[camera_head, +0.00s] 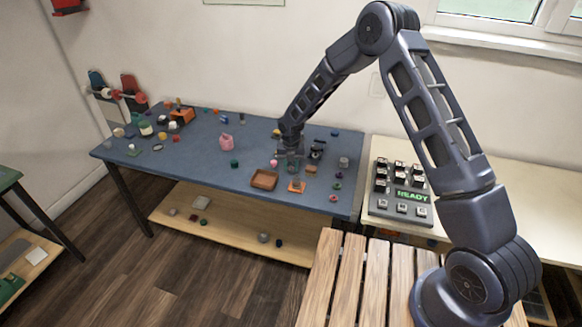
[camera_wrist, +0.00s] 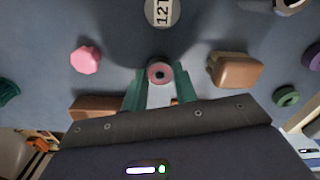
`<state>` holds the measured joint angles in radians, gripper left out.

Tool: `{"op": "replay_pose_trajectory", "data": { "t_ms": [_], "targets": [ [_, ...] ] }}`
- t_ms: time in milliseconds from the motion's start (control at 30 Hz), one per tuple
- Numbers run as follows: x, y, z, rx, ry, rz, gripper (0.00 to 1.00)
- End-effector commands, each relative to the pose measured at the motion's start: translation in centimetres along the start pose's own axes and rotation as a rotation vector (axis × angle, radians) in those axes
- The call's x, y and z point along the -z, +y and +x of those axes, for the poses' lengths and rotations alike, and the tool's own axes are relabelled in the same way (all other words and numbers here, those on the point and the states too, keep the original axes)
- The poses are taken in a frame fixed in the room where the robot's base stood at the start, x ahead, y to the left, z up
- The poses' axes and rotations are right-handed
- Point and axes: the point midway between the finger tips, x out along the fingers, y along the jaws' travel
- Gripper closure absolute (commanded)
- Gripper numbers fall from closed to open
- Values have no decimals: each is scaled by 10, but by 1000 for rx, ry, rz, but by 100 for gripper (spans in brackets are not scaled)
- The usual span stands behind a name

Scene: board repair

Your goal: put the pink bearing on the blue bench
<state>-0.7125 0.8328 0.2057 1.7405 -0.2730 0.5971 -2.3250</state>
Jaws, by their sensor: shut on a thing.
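The pink bearing (camera_wrist: 159,72), a small ring with a dark centre, is between the green fingertips of my gripper (camera_wrist: 160,85) in the wrist view. My gripper is shut on it. The blue bench top (camera_head: 195,165) lies beneath, and it also fills the wrist view's background (camera_wrist: 40,45). In the head view my gripper (camera_head: 289,163) is low over the right part of the bench, and the bearing cannot be made out there. I cannot tell whether the bearing touches the bench.
Near my gripper are a pink knob (camera_wrist: 86,60), a brown block (camera_wrist: 236,70), a round piece marked 12T (camera_wrist: 160,12) and a green ring (camera_wrist: 286,96). A brown tray (camera_head: 264,180) is at the front edge. A pink container (camera_head: 226,142) stands left.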

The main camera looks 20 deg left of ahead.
Motion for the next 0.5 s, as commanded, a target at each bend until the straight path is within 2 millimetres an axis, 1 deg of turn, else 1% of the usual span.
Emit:
{"op": "replay_pose_trajectory", "data": {
  "t_ms": [367,400,467,500],
  "targets": [
    [0,0,5,0,0,0,94],
    [0,0,5,0,-1,0,69],
    [0,0,5,0,-1,0,58],
    [0,0,5,0,-1,0,50]
  ]
}}
